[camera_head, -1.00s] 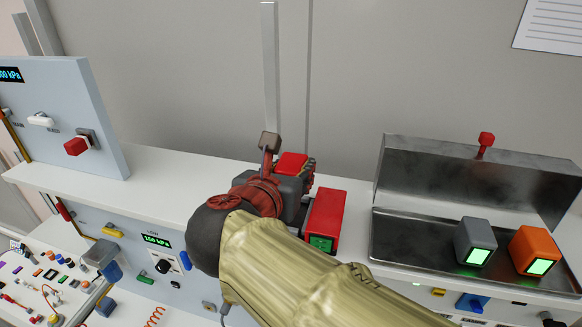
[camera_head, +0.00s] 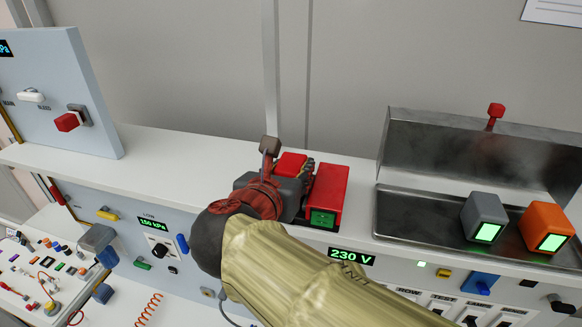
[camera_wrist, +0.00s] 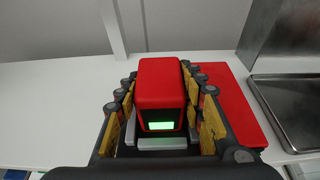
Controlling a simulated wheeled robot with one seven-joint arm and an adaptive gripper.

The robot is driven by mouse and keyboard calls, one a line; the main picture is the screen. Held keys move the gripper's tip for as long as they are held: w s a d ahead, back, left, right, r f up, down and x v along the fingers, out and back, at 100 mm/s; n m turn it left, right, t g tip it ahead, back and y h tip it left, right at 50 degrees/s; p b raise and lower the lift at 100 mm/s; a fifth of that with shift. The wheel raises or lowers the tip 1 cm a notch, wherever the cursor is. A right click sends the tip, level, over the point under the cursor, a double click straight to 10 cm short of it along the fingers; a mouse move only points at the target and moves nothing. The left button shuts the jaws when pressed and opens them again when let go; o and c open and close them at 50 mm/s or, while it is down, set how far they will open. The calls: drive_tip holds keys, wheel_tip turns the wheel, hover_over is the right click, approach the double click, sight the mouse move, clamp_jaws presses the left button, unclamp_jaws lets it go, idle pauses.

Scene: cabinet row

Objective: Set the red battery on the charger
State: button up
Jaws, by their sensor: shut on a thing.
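The red battery (camera_wrist: 162,82) is upright between the fingers of my gripper (camera_wrist: 160,125), which is shut on it. Its small green screen faces the wrist camera. In the head view, only the red top of the battery (camera_head: 291,163) shows, with my arm and gripper hiding the rest. A longer red block (camera_head: 328,190) with a green front panel stands close to the right of my gripper; I cannot tell for certain whether it is the charger. Light grey bars (camera_wrist: 162,143) show just below the battery's front; whether the battery touches the surface under it is hidden.
A metal tray (camera_head: 405,225) at the right holds a grey block (camera_head: 485,215) and an orange block (camera_head: 547,228) with lit screens. A 230 V display (camera_head: 351,257) is on the counter front. The white counter (camera_head: 180,155) is clear to the left.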

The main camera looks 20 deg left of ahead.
drive_tip(key=shift+r, duration=0.1)
drive_tip(key=o, duration=1.6)
drive_tip(key=shift+c, duration=0.2)
drive_tip(key=v, duration=1.2)
